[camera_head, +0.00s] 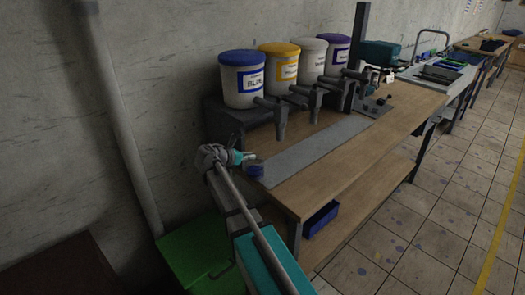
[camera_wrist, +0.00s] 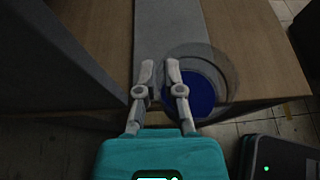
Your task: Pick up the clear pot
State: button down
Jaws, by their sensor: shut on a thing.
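The clear pot (camera_wrist: 226,72) is see-through and round, with blue in its bottom. In the wrist view it is just right of my fingers and overlaps the table's edge. My gripper (camera_wrist: 160,70) is shut on the pot's wall at its left side, with the two fingertips close together. In the head view the pot (camera_head: 255,170) shows small and blue at the table's near left end, at the tip of my gripper (camera_head: 247,159). Whether its base touches the table is hard to tell.
Lidded buckets, blue (camera_head: 242,79), yellow (camera_head: 282,63), white (camera_head: 313,56) and purple (camera_head: 336,51), stand on a rack with dispensers behind the wooden table (camera_head: 400,108). A grey strip (camera_head: 315,148) runs along the table and is clear. A blue bin (camera_head: 320,219) sits on the lower shelf.

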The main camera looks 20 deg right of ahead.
jog(key=s+a, duration=0.2)
jog(key=a, duration=0.4)
jog(key=shift+r, duration=0.1)
dwell(0.5)
